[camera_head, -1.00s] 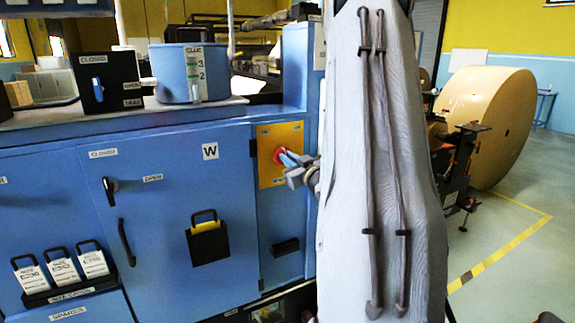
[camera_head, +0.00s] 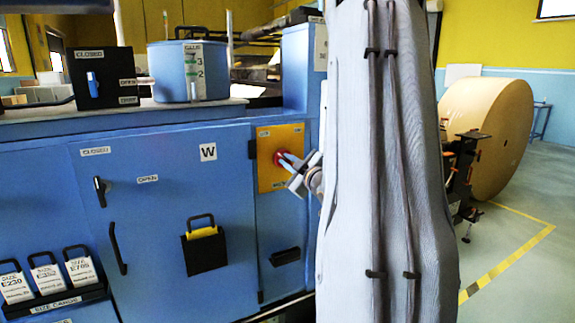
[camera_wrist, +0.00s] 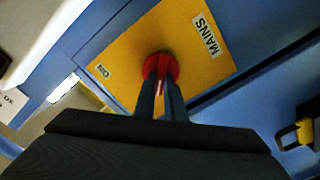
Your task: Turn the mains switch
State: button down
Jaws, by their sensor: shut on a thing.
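The mains switch (camera_wrist: 160,64) is a red rotary knob on a yellow plate (camera_wrist: 205,72) marked MAINS, with an ON label near one corner in the wrist view. In the head view the red knob (camera_head: 278,157) shows on the yellow plate (camera_head: 293,136) at the right of the blue cabinet. My gripper (camera_wrist: 161,88) is shut on the knob, its two fingers on either side of a red grip with a pale line. In the head view my gripper (camera_head: 291,163) reaches the knob from the right, and my arm hides what lies behind it.
The blue cabinet (camera_head: 170,270) has a door marked W with a black handle and a padlock-like black and yellow holder (camera_head: 205,250). A glue pot (camera_head: 175,75) and black box (camera_head: 115,65) stand on top. A kraft roll (camera_head: 490,130) stands at right beside clear floor.

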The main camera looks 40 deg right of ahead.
jog(key=shift+r, duration=0.1)
jog(key=c, duration=1.8)
grip_release()
jog(key=b+v, duration=0.1)
jog(key=v, duration=0.6)
jog(key=shift+s+a, duration=0.15)
jog(key=shift+s, duration=0.2)
